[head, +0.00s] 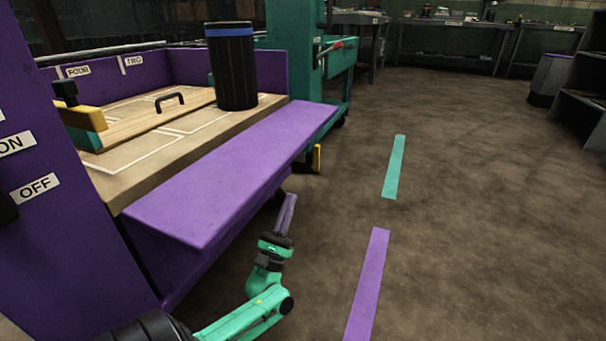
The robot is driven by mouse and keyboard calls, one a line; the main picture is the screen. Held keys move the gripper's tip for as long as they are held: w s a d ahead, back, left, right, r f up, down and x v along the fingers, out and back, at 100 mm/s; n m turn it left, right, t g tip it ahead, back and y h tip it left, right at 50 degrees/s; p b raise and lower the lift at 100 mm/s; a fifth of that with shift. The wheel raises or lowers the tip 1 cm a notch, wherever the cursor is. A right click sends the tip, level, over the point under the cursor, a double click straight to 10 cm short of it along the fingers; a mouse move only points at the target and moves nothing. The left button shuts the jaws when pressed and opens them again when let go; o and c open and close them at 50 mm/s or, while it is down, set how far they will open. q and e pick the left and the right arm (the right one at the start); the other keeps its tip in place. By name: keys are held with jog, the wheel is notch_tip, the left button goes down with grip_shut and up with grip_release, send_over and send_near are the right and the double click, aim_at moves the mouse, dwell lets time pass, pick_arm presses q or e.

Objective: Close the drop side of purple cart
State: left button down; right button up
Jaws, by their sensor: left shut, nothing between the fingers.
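The purple cart (75,235) stands at the left with a wooden deck (130,175). Its drop side (230,170) is a long purple panel that sticks outward from the deck's near edge, roughly flat. My left gripper (288,208) is on the floor side of the panel, low beside its outer edge, with fingers pointing up and away. It is shut and empty. I cannot tell whether its fingertips touch the panel. My right gripper is not in view.
A black cylinder with a blue band (232,70) and a board with a black handle (155,115) are on the deck. A green cart (340,85) stands behind. Open floor with a green strip (394,165) and a purple strip (368,285) lies to the right.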

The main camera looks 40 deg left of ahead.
aim_at(303, 149)
pick_arm(q)
jog(key=w+r+b, duration=0.1)
jog(key=r, duration=0.2)
jog(key=w+a+r, duration=0.1)
jog(key=w+r, duration=0.1)
jog(key=r, duration=0.1)
jog(key=w+r+b, duration=0.1)
jog(key=w+r, duration=0.1)
jog(key=r, duration=0.1)
jog(key=shift+a+b, duration=0.15)
jog(key=shift+b, duration=0.15)
